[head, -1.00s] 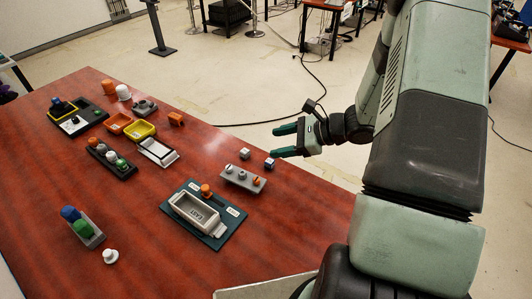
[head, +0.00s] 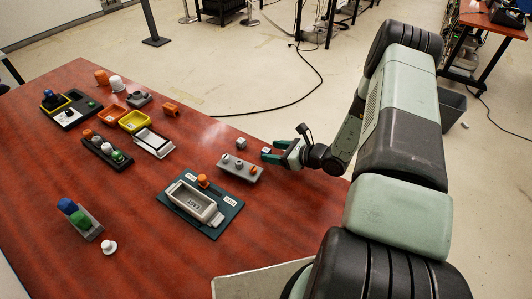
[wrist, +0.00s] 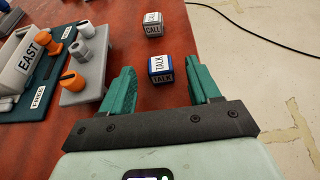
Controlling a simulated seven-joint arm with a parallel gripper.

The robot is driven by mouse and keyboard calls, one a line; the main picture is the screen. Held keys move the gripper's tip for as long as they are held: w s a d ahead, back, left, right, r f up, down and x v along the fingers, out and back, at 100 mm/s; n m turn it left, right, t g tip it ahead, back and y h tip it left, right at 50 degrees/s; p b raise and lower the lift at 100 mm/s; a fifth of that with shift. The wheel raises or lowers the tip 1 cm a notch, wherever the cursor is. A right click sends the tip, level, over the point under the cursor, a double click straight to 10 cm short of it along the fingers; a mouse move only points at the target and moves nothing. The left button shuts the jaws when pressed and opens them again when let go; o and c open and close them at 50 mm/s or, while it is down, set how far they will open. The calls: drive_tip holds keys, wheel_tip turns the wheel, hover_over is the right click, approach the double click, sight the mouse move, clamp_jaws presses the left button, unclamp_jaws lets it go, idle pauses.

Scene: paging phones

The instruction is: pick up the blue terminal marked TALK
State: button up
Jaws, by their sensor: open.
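The blue terminal marked TALK (wrist: 162,69) is a small cube with a blue body and white label faces in the wrist view. It sits on the red-brown table top. My gripper (wrist: 162,75) is open, with one green finger on each side of the cube and visible gaps between. In the head view my gripper (head: 273,156) is low at the table's right edge, and its fingers mostly hide the blue cube there.
A grey cube marked CALL (wrist: 153,24) stands just beyond the blue one. A grey block with knobs (wrist: 88,75) is close to the left finger. The dark green board with the EAST tray (head: 200,203) lies left of that. The table edge is close on the right.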

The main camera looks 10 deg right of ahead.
sight(266, 150)
drive_tip(key=x, duration=0.4)
drive_tip(key=shift+w+a+f, duration=0.1)
drive_tip(key=shift+w, duration=0.05)
drive_tip(key=c, duration=1)
drive_tip(key=shift+c, duration=0.2)
